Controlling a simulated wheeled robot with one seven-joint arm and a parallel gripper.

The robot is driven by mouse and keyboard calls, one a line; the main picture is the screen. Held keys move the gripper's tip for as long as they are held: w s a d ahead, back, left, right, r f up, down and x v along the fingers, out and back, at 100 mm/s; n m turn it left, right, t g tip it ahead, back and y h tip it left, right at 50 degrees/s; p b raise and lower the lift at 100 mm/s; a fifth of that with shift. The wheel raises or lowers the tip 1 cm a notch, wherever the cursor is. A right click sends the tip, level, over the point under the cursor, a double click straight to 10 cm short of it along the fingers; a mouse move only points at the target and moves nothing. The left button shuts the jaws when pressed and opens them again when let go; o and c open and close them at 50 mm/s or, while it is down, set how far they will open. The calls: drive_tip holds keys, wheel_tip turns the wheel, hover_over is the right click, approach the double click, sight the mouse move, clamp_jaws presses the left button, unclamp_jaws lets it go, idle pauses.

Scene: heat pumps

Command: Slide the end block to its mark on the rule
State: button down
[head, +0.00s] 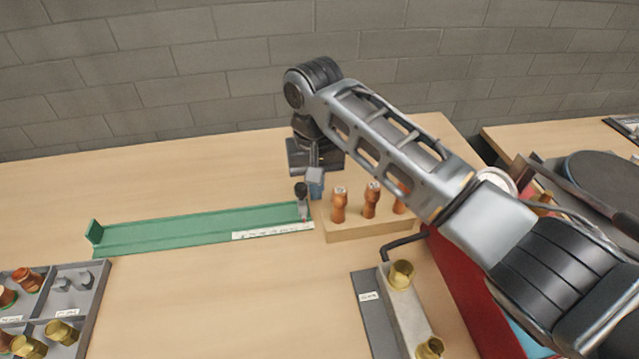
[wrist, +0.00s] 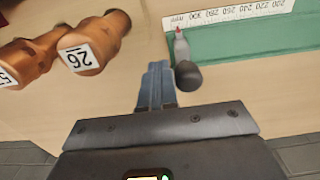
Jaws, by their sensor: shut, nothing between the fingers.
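The end block (head: 304,208) is a small grey piece with a black knob, at the right end of the green channel (head: 170,230). In the wrist view the end block (wrist: 181,48) has a red tip by the high end of the white rule (wrist: 235,12), near the 300 figure. The rule (head: 270,231) runs along the channel's near edge at its right. My gripper (head: 315,185) is shut and empty, just right of the black knob in the head view. In the wrist view my gripper (wrist: 157,68) is close beside the knob; contact cannot be told.
A wooden stand (head: 360,229) with several copper fittings is just right of the channel's end, near my gripper. A grey tray (head: 98,290) of fittings lies front left. A grey block with brass fittings (head: 400,275) lies front right. The table left of the channel is clear.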

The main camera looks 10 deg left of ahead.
drive_tip(key=shift+s+a, duration=0.2)
drive_tip(key=shift+a, duration=0.4)
drive_tip(key=shift+s+a, duration=0.1)
drive_tip(key=shift+a, duration=0.2)
drive_tip(key=shift+s+a+p, duration=0.2)
drive_tip(key=shift+s+a, duration=0.1)
drive_tip(key=shift+a, duration=0.75)
drive_tip(key=shift+s+a+p, duration=0.2)
drive_tip(key=shift+s+a, duration=0.05)
drive_tip(key=shift+a, duration=0.75)
drive_tip(key=shift+r, duration=0.1)
drive_tip(key=shift+d+r+p, duration=0.2)
drive_tip(key=shift+r+p, duration=0.45)
drive_tip(key=shift+r, duration=0.4)
drive_tip(key=shift+w+d+r, duration=0.1)
drive_tip(key=shift+d+r, duration=0.1)
drive_tip(key=shift+r, duration=1)
drive_tip(key=shift+w+d+r, duration=0.1)
drive_tip(key=shift+d+r, duration=0.1)
drive_tip(key=shift+r, duration=0.95)
drive_tip(key=shift+s, duration=0.1)
